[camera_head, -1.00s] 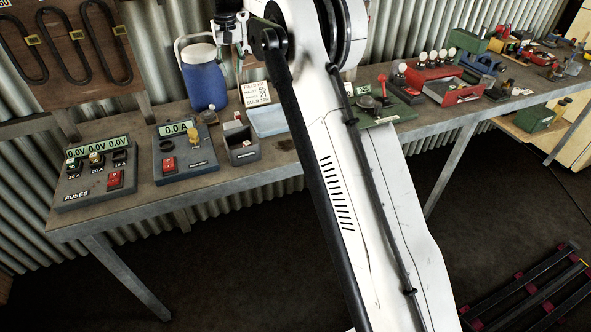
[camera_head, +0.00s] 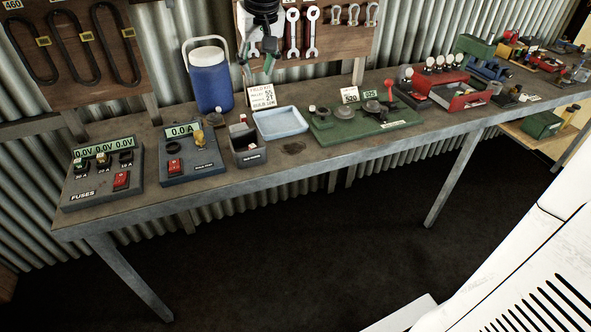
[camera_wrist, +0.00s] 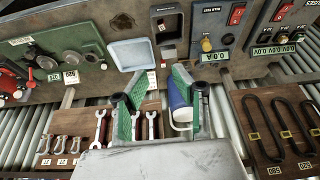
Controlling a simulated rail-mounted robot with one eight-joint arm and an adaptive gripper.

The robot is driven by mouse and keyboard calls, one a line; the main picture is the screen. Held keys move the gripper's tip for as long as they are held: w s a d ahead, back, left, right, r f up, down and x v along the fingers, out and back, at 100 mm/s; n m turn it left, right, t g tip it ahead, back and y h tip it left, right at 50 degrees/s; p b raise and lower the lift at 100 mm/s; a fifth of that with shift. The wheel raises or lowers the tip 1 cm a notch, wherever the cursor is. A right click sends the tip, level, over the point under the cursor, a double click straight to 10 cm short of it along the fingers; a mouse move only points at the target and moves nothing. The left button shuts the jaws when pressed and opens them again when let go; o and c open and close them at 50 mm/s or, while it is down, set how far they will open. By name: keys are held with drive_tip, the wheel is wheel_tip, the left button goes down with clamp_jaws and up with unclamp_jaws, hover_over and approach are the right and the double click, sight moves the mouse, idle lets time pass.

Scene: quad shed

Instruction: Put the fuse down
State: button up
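My gripper (camera_head: 261,49) hangs in front of the tool board, right of the blue jug and above the back of the bench. In the wrist view my gripper (camera_wrist: 158,74) shows two green-padded fingers spread apart, with no fuse visible between them. A grey bin (camera_head: 249,157) on the bench holds small white and red pieces, perhaps fuses. The fuse box (camera_head: 105,188), labelled FUSES, stands at the bench's left end with small caps in its sockets. A pale blue tray (camera_head: 281,123) right of the bin looks empty; the tray also shows in the wrist view (camera_wrist: 130,54).
The blue jug (camera_head: 210,80) and a field kit card (camera_head: 262,96) stand behind the bin. An ammeter box (camera_head: 190,160) is left of it. A green device (camera_head: 365,122) and a red rack (camera_head: 447,91) stand to the right. The front strip of the bench is clear.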

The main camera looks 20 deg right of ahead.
drive_tip(key=s+f+t, duration=0.1)
drive_tip(key=s+f, duration=0.2)
drive_tip(key=s, duration=1.1)
drive_tip(key=shift+a+f, duration=0.2)
drive_tip(key=shift+f, duration=0.05)
drive_tip(key=s+f, duration=0.3)
drive_tip(key=s, duration=0.1)
drive_tip(key=s+f+t, duration=0.1)
drive_tip(key=s+f, duration=0.2)
drive_tip(key=s, duration=0.1)
drive_tip(key=s+f+t, duration=0.1)
drive_tip(key=s+f, duration=0.2)
drive_tip(key=s, duration=0.1)
drive_tip(key=shift+a, duration=0.15)
drive_tip(key=shift+c, duration=0.3)
drive_tip(key=shift+r, duration=0.1)
